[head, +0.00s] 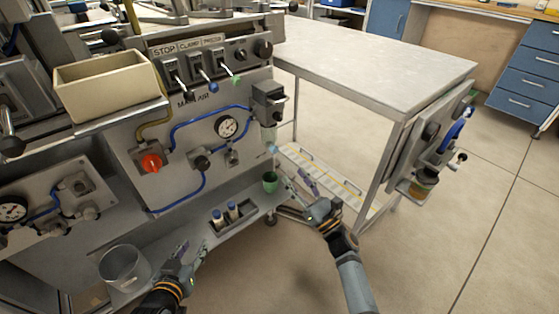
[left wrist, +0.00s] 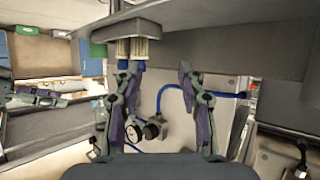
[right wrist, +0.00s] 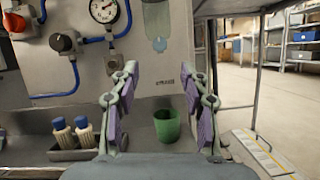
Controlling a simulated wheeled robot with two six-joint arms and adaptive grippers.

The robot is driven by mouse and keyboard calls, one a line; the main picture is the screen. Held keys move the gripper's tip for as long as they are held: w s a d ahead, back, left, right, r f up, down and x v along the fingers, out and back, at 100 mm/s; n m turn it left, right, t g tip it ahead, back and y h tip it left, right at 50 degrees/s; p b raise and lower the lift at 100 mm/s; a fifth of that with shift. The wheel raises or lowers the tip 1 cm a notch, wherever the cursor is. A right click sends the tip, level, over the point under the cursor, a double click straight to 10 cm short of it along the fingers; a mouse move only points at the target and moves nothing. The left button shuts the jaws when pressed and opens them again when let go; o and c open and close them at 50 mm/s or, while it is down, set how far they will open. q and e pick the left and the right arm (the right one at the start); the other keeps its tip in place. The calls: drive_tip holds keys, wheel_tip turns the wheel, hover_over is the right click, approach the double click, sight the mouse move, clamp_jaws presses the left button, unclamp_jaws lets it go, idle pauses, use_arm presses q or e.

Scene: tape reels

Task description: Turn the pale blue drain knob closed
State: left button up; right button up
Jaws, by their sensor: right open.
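The pale blue drain knob (head: 273,147) sits at the bottom of a clear filter bowl (head: 268,134) on the machine's front panel. In the right wrist view the knob (right wrist: 159,44) shows ahead of and above the fingers, between their tips sideways. Whether it is open or closed cannot be told. My right gripper (head: 294,176) is open and empty, below and in front of the knob, apart from it; its fingers also show in the right wrist view (right wrist: 160,70). My left gripper (head: 192,250) is open and empty near the lower shelf; its fingers show in the left wrist view (left wrist: 159,70).
A green cup (head: 270,182) stands on the shelf below the bowl. A tray with two blue-capped bottles (head: 218,217) and a clear beaker (head: 124,268) are further left. A red knob (head: 151,163), gauge (head: 227,127) and blue hoses are on the panel. A grey table (head: 380,65) stands right.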

sight(276, 152)
drive_tip(key=x, duration=0.9)
drive_tip(key=shift+a+f+b, duration=0.1)
drive_tip(key=shift+f+b, duration=0.05)
drive_tip(key=shift+b, duration=0.25)
use_arm(q)
drive_tip(key=w+r+t, duration=0.3)
drive_tip(key=r, duration=0.4)
drive_tip(key=shift+a, duration=0.2)
use_arm(e)
drive_tip(key=shift+c, duration=0.3)
clamp_jaws()
